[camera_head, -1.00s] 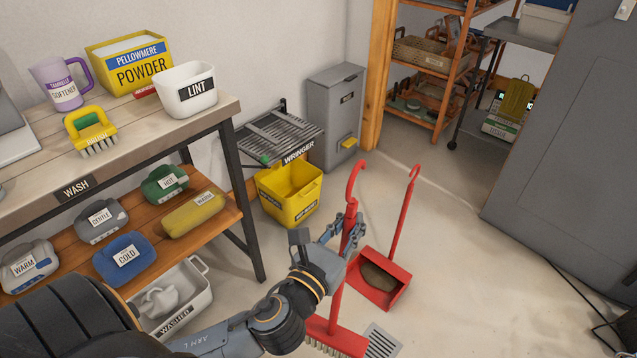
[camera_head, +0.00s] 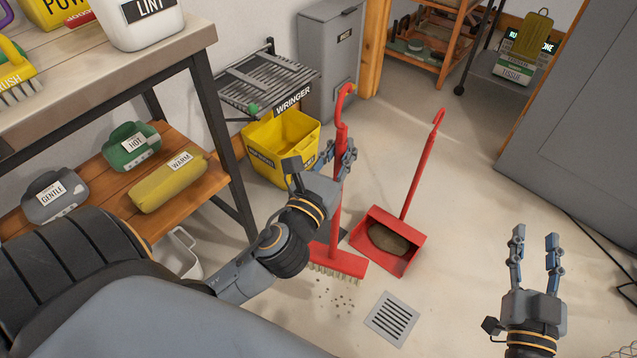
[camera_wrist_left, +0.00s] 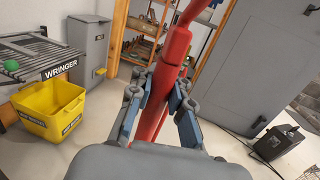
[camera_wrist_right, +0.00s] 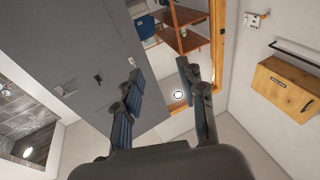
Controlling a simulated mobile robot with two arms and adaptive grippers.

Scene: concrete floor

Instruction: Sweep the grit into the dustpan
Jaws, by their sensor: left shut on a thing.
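The red broom (camera_head: 336,228) stands nearly upright with its bristled head on the floor. My left gripper (camera_head: 340,152) is shut on its handle, which also shows between the fingers in the left wrist view (camera_wrist_left: 165,85). Loose grit (camera_head: 336,300) lies scattered on the floor just in front of the bristles. The red long-handled dustpan (camera_head: 402,262) sits to the right of the broom head, a brown patch visible inside it. My right gripper (camera_head: 535,240) is open and empty, over the floor at the lower right. In the right wrist view its fingers (camera_wrist_right: 160,92) are apart.
A floor drain (camera_head: 392,318) lies right of the grit. A yellow wringer bucket (camera_head: 283,148) stands behind the broom, next to the wash bench (camera_head: 215,130). The floor between is clear.

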